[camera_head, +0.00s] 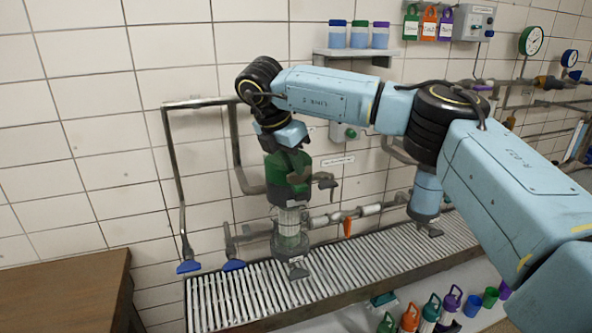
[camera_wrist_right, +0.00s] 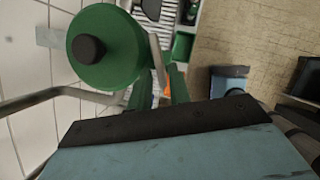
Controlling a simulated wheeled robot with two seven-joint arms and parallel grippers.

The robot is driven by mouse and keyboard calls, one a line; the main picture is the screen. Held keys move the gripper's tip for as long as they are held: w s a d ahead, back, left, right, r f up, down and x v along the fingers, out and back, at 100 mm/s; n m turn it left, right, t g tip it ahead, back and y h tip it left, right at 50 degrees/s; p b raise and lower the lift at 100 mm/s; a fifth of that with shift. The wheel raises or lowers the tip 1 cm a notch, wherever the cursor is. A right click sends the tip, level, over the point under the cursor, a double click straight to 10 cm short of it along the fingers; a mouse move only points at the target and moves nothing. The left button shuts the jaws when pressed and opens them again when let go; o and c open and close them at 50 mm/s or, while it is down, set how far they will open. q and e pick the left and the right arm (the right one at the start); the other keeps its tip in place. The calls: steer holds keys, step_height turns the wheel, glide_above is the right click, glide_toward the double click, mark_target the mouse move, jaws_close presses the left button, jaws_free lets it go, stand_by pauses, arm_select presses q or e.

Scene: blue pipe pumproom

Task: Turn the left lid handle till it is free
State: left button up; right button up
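The green lid housing (camera_head: 277,178) stands on a clear-walled body (camera_head: 290,228) above the slatted grate. In the wrist view its round green top (camera_wrist_right: 112,72) has a black knob, and a grey bar (camera_wrist_right: 156,58) runs beside it. A grey lever (camera_head: 325,181) sticks out to the housing's right in the head view. My right gripper (camera_head: 291,160) is at the top of the housing, pointing down. Its fingers are dark and partly merge with the housing, so I cannot tell whether they grip a handle. My left gripper is not in view.
Pipes with blue handles (camera_head: 188,267) stand left of the housing; an orange handle (camera_head: 347,227) hangs right. A light-blue vessel (camera_head: 425,194) stands beyond. The slatted grate (camera_head: 345,272) runs below. A wooden table (camera_head: 62,292) is front left. A shelf (camera_head: 355,53) holds jars. Bottles stand under the grate.

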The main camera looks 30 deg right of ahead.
steer(key=shift+x, duration=1.6)
jaws_close()
